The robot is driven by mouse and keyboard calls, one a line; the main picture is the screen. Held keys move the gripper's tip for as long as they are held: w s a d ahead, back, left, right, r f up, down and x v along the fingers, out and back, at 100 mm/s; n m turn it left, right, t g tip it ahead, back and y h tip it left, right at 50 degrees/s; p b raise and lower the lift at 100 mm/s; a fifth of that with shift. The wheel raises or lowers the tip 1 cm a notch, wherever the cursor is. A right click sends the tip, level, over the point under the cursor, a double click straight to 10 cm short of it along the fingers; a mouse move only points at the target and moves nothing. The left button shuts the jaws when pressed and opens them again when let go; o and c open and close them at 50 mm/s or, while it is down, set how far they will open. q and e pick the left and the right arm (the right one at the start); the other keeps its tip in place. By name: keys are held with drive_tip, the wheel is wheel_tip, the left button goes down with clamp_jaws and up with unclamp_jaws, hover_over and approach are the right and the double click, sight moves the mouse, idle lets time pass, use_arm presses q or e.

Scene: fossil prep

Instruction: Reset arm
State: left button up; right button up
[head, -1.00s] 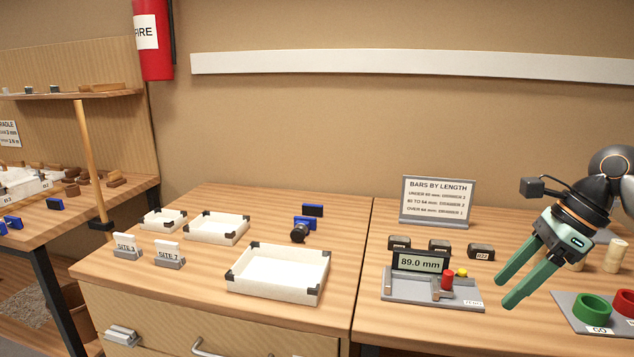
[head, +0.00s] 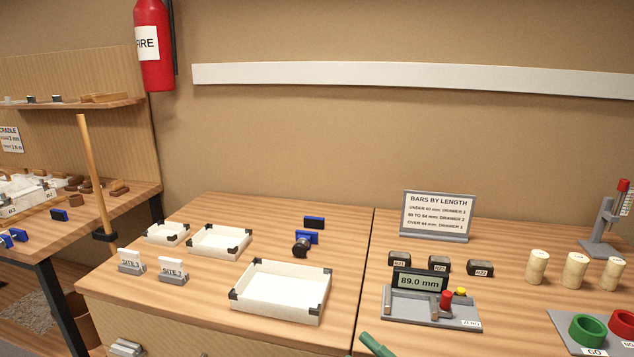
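My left gripper is not in view. The grey measuring device (head: 430,306) reads 89.0 mm and has a red knob and a yellow knob.
Several dark labelled blocks (head: 439,264) stand behind the device, before the "BARS BY LENGTH" sign (head: 437,215). White trays (head: 280,290) and site signs (head: 173,271) stand left. Pale cylinders (head: 575,270), a green ring (head: 588,330) and a grey stand (head: 603,235) are right.

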drive_tip(key=s+d+f+m+t+h+p, duration=0.1)
drive_tip(key=s+d+f+m+h, duration=0.2)
drive_tip(key=f+m+h, duration=0.3)
drive_tip(key=s+d+f+m+h+p, duration=0.1)
drive_tip(key=s+d+f+m+h, duration=0.1)
drive_tip(key=f+m+h, duration=0.35)
drive_tip(key=s+d+f+m+g+h, duration=0.1)
drive_tip(key=s+d+f+m+g, duration=0.1)
drive_tip(key=s+f+m, duration=0.3)
drive_tip(key=s+d+f+m+g+h, duration=0.1)
drive_tip(key=s+f+m+g, duration=0.3)
drive_tip(key=s+f, duration=0.4)
drive_tip(key=s+m, duration=0.1)
drive_tip(key=s, duration=0.1)
drive_tip(key=shift+s+d+f+p, duration=0.2)
drive_tip(key=shift+s+d+p, duration=0.1)
drive_tip(key=shift+d+p, duration=0.1)
